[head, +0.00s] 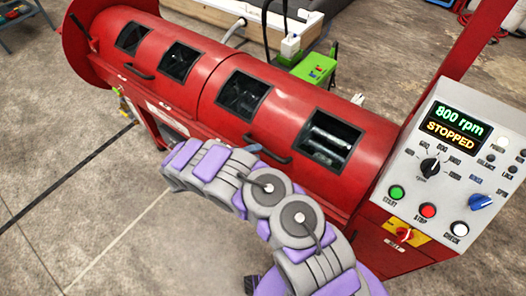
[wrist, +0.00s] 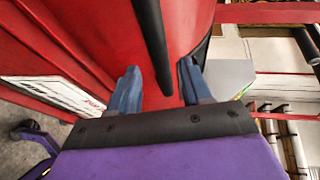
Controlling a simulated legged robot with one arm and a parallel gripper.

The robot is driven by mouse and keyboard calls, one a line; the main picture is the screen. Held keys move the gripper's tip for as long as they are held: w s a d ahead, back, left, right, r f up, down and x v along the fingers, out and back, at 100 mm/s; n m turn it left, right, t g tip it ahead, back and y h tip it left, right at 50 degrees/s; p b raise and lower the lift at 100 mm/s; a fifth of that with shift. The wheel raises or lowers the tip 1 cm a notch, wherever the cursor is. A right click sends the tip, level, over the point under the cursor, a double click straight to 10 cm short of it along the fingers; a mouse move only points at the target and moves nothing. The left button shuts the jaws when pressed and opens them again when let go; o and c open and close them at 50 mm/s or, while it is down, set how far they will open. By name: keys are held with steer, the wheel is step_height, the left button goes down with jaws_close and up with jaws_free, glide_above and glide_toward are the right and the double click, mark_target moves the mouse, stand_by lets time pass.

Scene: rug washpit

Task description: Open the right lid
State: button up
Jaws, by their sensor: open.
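The right lid (head: 285,115) is the right part of a red horizontal drum, with two dark windows. It looks closed. Its black bar handle (head: 275,154) is low on the front, partly behind my arm. In the wrist view, a black bar handle (wrist: 152,40) runs down from the top edge against the red surface. My gripper (wrist: 160,78) is open, with one blue finger on each side of the handle's lower end. I cannot tell whether they touch it.
The left lid (head: 145,50) has its own black handle (head: 138,72) and looks closed. A control panel (head: 450,160) at right reads 800 rpm, STOPPED. A green box (head: 315,67) stands behind the drum. Open concrete floor (head: 65,130) lies in front.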

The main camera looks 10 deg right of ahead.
mark_target(264, 151)
steer(key=shift+b+x, duration=0.3)
steer(key=shift+x, duration=1.9)
jaws_close()
steer(key=shift+f, duration=0.1)
